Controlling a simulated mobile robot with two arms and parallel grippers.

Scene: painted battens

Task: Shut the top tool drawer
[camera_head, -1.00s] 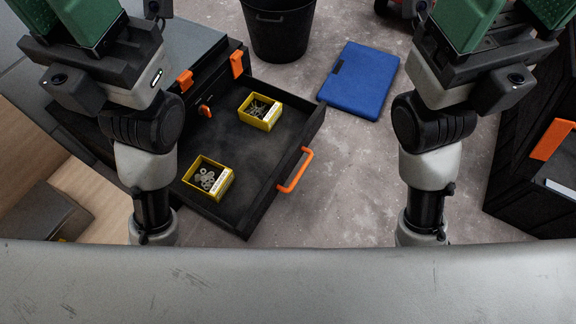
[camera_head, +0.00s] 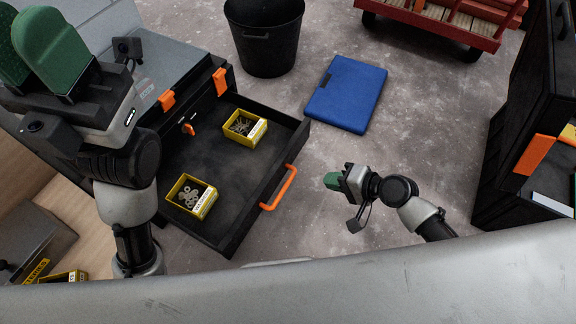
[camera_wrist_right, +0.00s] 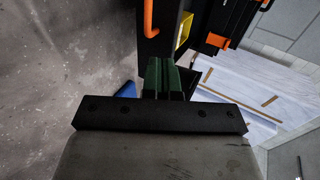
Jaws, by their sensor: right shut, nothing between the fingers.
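The top tool drawer (camera_head: 244,197) is pulled out of the dark tool chest, with its orange handle (camera_head: 280,188) on its front. Two yellow boxes of small hardware, one nearer (camera_head: 192,196) and one farther (camera_head: 245,127), sit inside it. My right gripper (camera_head: 331,180) is shut and empty, to the right of the handle and apart from it. In the right wrist view its green fingers (camera_wrist_right: 168,78) are together, with the drawer's dark front and the orange handle (camera_wrist_right: 149,18) beyond them. My left gripper (camera_head: 40,45) is at the upper left; its fingertips are not clear.
A blue case (camera_head: 347,93) lies on the floor behind my right gripper. A black bucket (camera_head: 265,38) stands at the back, and a red cart (camera_head: 440,27) is at the top right. A dark cabinet (camera_head: 500,165) stands at the right. The floor in front of the drawer is clear.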

